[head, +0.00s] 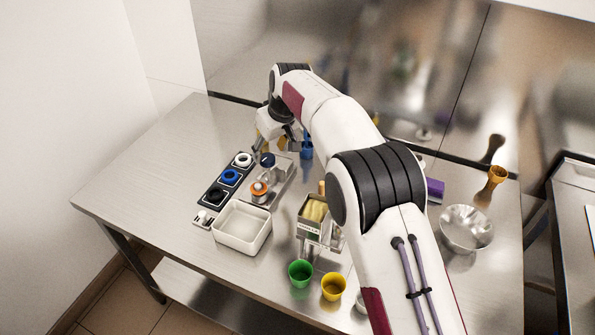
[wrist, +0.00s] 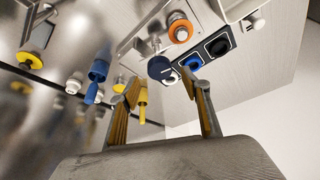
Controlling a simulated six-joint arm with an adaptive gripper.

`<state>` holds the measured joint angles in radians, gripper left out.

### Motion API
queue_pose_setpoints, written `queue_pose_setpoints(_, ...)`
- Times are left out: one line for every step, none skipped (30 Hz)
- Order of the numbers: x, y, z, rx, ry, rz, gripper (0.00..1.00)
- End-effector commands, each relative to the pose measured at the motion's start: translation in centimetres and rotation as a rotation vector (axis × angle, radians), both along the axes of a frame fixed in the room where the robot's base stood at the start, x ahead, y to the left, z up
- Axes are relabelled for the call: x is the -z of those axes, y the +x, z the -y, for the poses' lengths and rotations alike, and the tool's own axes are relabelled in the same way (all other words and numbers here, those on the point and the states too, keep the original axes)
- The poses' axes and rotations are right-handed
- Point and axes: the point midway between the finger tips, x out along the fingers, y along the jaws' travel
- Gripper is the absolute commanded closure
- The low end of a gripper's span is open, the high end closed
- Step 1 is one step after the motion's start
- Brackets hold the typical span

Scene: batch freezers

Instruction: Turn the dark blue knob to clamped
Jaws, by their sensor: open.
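The dark blue knob (wrist: 160,68) stands on a metal fixture. In the head view the knob (head: 267,159) is at the fixture's far end, partly hidden by my gripper (head: 272,145). In the wrist view my gripper (wrist: 160,82) is open, its two fingers apart and nothing between them. The knob shows beyond the fingertips, roughly in line with the gap, and no contact is visible. An orange-topped knob (head: 260,188) is nearer the front on the same metal fixture (head: 284,180). I cannot read the dark blue knob's setting.
A dark panel with white (head: 243,160), blue (head: 230,177) and black (head: 215,196) round knobs lies left of the fixture. A white tray (head: 242,245), green cup (head: 300,273) and yellow cup (head: 333,287) stand in front. A blue object (head: 306,148) is close right of my gripper. The table's left is clear.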

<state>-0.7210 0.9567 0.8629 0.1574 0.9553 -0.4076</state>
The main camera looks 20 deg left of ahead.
Motion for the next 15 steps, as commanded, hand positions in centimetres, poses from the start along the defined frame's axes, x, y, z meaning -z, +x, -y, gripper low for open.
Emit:
queue_pose_setpoints(-0.7,-0.1,0.2,0.0,0.001,0.0,0.53)
queue_pose_setpoints(-1.0,-0.2,0.4,0.0,0.001,0.002,0.53)
queue_pose_setpoints(-1.4,-0.3,0.5,0.0,0.002,0.002,0.53)
queue_pose_setpoints(-1.2,-0.4,0.7,0.0,0.0,0.0,0.53)
queue_pose_setpoints(-1.1,-0.5,0.8,0.0,0.0,-0.001,0.53)
queue_pose_setpoints(-1.1,-0.6,1.0,0.0,0.0,0.0,0.53)
queue_pose_setpoints(-1.1,-0.6,1.1,0.0,0.0,-0.001,0.53)
queue_pose_setpoints(-1.1,-0.7,1.3,0.0,0.0,-0.001,0.53)
queue_pose_setpoints(-1.2,-0.8,1.4,0.0,0.0,-0.001,0.53)
queue_pose_setpoints(-1.1,-0.9,1.6,0.001,0.0,-0.002,0.53)
queue_pose_setpoints(-1.1,-1.0,1.7,0.001,0.0,-0.002,0.53)
queue_pose_setpoints(-1.1,-1.1,1.9,0.001,0.0,-0.002,0.53)
queue_pose_setpoints(-1.1,-1.2,2.0,0.001,0.0,-0.002,0.53)
queue_pose_setpoints(-1.2,-1.2,2.2,0.001,0.001,-0.001,0.53)
queue_pose_setpoints(-1.1,-1.4,2.4,0.001,0.0,-0.002,0.53)
